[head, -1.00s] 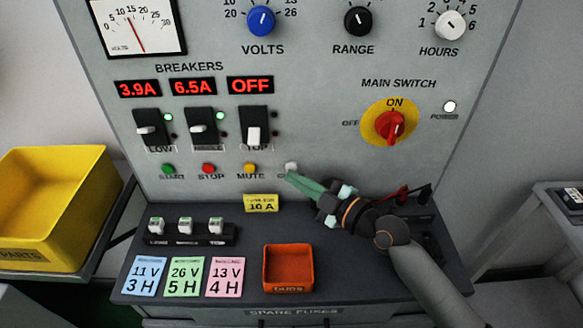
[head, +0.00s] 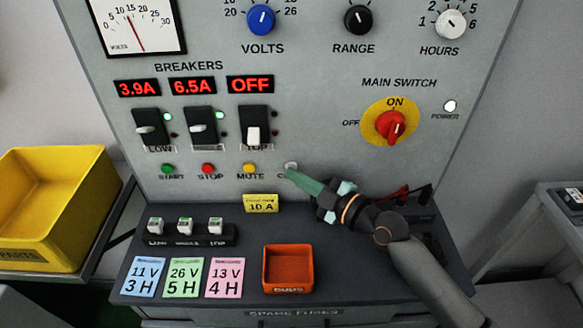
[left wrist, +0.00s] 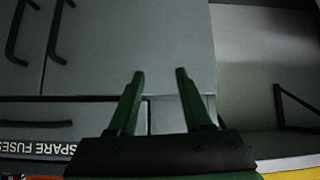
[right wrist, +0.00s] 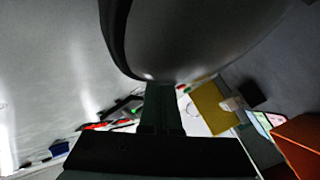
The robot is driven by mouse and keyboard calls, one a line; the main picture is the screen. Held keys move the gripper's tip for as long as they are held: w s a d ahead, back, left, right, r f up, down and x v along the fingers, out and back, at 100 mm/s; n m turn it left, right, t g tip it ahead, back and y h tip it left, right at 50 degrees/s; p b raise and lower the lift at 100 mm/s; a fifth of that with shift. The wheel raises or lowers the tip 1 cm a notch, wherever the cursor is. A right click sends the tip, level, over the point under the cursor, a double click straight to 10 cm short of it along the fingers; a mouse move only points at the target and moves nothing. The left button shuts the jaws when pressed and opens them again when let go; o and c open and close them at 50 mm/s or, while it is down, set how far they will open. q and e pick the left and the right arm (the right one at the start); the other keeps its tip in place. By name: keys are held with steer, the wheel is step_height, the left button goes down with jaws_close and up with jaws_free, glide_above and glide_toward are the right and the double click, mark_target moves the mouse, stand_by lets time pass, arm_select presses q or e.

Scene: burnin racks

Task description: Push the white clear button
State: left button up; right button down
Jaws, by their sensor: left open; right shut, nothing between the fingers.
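The white clear button (head: 291,166) is at the right end of the button row on the grey panel. Its label is partly hidden by my right gripper (head: 289,174). The right gripper is shut and empty, its green fingertips at the lower edge of the button; I cannot tell whether they touch it. In the right wrist view the shut fingers (right wrist: 160,92) point at a large, dark, rounded surface close up. My left gripper (left wrist: 160,75) shows only in its wrist view, open and empty, in front of grey cabinet doors.
Yellow mute (head: 249,169), red stop (head: 208,169) and green start (head: 167,169) buttons lie left of the clear button. A yellow 10 A card (head: 261,203) stands below. An orange tray (head: 288,287) and red main switch (head: 391,126) are nearby.

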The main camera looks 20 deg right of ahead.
steer(key=shift+s, duration=0.15)
steer(key=shift+s+a+p, duration=0.2)
steer(key=shift+s+p, duration=0.1)
steer(key=shift+s, duration=0.35)
steer(key=s+p, duration=0.1)
steer(key=s, duration=0.1)
steer(key=s+a, duration=0.1)
steer(key=s, duration=0.2)
steer(key=shift+a+p, duration=0.2)
steer(key=shift+p, duration=0.2)
stand_by(0.6)
